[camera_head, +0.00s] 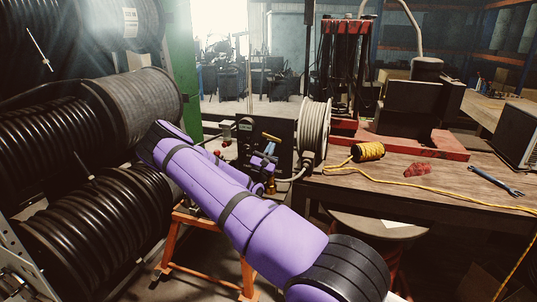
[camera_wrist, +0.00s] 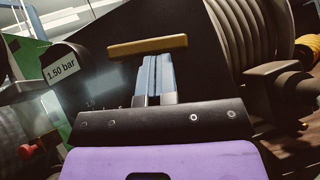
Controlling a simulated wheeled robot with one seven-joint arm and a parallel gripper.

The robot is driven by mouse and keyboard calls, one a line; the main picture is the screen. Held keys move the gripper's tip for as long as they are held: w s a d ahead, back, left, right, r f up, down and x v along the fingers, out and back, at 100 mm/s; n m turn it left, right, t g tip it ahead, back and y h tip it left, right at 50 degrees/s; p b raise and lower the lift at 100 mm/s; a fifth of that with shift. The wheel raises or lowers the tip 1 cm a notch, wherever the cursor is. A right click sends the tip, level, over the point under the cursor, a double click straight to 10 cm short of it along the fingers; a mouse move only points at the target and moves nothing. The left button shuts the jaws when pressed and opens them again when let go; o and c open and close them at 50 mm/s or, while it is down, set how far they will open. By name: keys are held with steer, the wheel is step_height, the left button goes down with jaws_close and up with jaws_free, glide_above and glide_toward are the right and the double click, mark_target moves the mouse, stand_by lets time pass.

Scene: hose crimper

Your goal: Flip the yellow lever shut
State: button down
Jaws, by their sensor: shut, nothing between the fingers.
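The yellow lever (camera_wrist: 148,46) shows in the wrist view as a short horizontal bar in front of a dark panel, tilted slightly up to the right. In the head view the lever (camera_head: 271,137) is a small yellow piece on the black panel (camera_head: 250,150). My gripper (camera_wrist: 158,58) has its two blue fingers shut together and empty. In the wrist view the fingertips end just below the middle of the lever; I cannot tell whether they touch it. In the head view my gripper (camera_head: 268,149) is small beside the lever, past my purple arm.
A hose reel (camera_head: 314,132) stands close on the right. The wooden bench (camera_head: 430,200) holds a yellow rope spool (camera_head: 368,151), a red cloth (camera_head: 417,169) and a wrench (camera_head: 495,181). Large black hose coils (camera_head: 85,220) fill the left.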

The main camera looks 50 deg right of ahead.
steer(key=shift+t, duration=0.3)
steer(key=n+t, duration=0.1)
steer(key=r+n+t, duration=0.1)
steer(key=n+t, duration=0.1)
steer(key=s+n+t, duration=0.1)
steer(key=n, duration=0.1)
steer(key=shift+d+r+t+y, duration=0.2)
steer(key=shift+t+y, duration=0.1)
steer(key=shift+y, duration=0.1)
steer(key=shift+s+f, duration=0.1)
steer(key=shift+f, duration=0.05)
